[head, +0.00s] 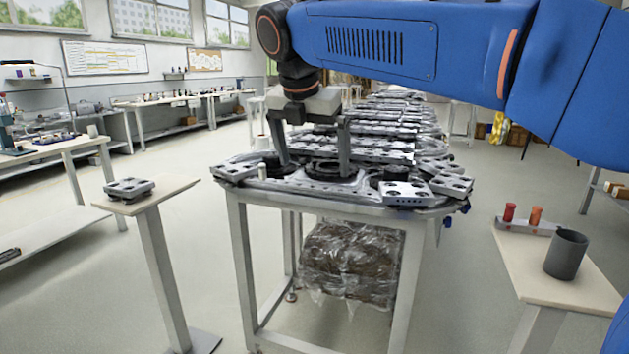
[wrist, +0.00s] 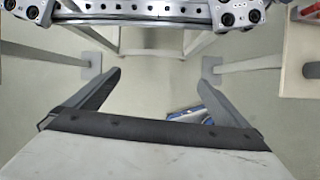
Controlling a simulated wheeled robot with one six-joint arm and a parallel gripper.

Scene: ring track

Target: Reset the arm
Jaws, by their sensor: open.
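My gripper (head: 315,160) hangs from the blue arm in the head view, pointing down in front of the near end of the ring track (head: 335,188). Its two fingers are spread apart with nothing between them. The arm covers the upper right of the head view.
A small stand (head: 172,188) at left carries a grey metal carrier (head: 130,187). A table (head: 590,285) at right holds a dark cup (head: 566,254), a red peg (head: 509,212) and an orange peg (head: 535,215) on a block. Open floor lies between the stands and the track.

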